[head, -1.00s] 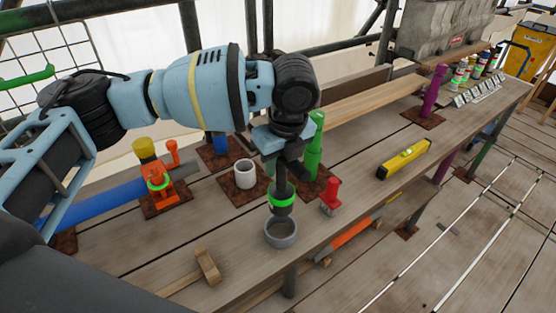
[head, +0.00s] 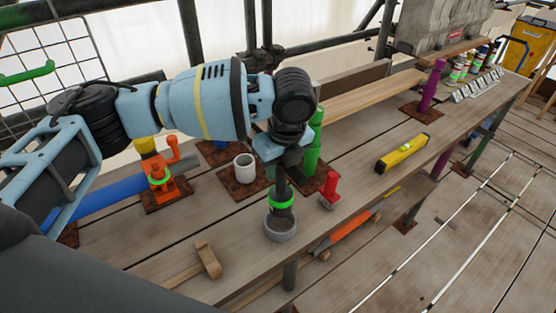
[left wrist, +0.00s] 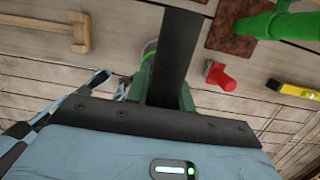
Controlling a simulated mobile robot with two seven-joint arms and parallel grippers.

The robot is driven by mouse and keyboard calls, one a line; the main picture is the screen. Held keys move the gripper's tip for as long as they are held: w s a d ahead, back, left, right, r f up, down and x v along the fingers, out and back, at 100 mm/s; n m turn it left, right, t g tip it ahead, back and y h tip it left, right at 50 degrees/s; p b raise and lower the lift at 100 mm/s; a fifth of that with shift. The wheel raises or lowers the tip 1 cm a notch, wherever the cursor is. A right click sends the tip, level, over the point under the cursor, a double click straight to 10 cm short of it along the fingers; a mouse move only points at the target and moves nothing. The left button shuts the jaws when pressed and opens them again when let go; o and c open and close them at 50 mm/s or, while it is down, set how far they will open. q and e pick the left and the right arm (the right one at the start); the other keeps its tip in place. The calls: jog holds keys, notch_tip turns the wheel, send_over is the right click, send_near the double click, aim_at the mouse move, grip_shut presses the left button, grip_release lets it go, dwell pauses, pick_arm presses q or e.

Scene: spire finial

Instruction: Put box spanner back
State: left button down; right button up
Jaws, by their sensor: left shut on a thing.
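My left gripper (head: 283,168) points down and is shut on the box spanner (head: 281,217), a dark upright cylinder with a bright green band. Its lower end is at the mouth of a round grey holder (head: 281,235) near the bench's front edge. It appears to reach inside the rim, but how deep I cannot tell. In the left wrist view, the dark gripper finger (left wrist: 172,60) covers most of the spanner and holder. My right gripper is not in view.
On the bench, a red-handled tool (head: 329,190) stands close right of the holder, with green posts (head: 313,150) behind. A yellow level (head: 402,153) is right.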

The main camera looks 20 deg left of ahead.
aim_at(280, 185)
pick_arm(q)
jog(key=shift+f, duration=1.45)
jog(key=shift+f+b, duration=0.4)
jog(key=shift+f, duration=2.3)
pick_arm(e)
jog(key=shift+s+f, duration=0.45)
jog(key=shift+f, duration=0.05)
pick_arm(q)
jog(key=shift+f, duration=0.1)
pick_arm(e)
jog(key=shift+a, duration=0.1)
pick_arm(q)
jog(key=c, duration=0.5)
grip_release()
